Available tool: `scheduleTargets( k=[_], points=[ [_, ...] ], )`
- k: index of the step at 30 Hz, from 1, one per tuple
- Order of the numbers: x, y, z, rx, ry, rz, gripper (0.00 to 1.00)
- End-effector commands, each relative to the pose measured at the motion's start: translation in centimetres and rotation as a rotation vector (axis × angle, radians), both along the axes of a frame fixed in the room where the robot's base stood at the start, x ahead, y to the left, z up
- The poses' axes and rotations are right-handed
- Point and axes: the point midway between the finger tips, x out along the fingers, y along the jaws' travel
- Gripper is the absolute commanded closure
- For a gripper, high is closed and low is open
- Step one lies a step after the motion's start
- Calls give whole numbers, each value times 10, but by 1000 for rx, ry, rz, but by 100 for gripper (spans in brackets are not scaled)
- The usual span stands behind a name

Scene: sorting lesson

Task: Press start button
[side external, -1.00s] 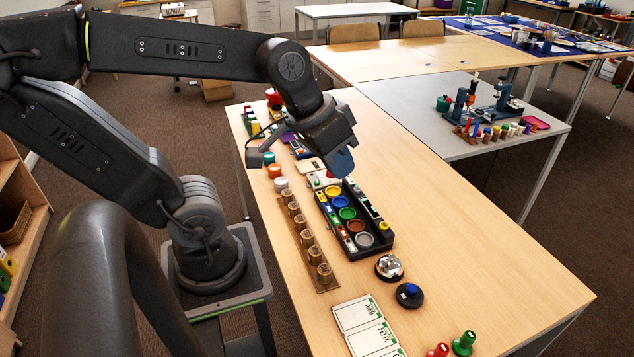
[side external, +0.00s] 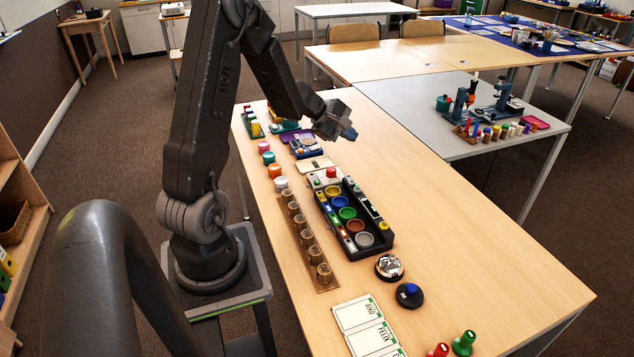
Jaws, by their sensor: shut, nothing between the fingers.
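My gripper (side external: 349,133) is shut and empty, in the air over the far part of the wooden table, with bluish fingertips pointing right. Several button-like things are on the table, and I cannot read which is the start button. A white box with a red knob (side external: 331,173) stands at the far end of the black sorting tray, nearer the camera than my gripper. A blue button on a round black base (side external: 409,294) is near the front. A silver bell-like thing (side external: 389,266) sits just behind it. My gripper touches none of these.
The black tray (side external: 387,241) holds coloured round cups. A wooden strip with several jars (side external: 307,241) runs along its left. Name cards (side external: 368,327) and green and red pegs (side external: 464,343) lie in front. The table's right side is clear.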

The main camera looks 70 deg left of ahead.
Motion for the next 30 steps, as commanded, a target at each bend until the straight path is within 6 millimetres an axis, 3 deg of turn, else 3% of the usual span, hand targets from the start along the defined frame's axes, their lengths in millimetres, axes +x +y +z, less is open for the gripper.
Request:
scheduleTargets(
  k=[3,10,15,30],
  points=[
    [-17,40,-33,-67,18,169,100],
    [-45,84,-74,-143,40,382,100],
    [-53,94,-85,-162,45,438,100],
    [-53,94,-92,-164,47,439,100]
  ],
)
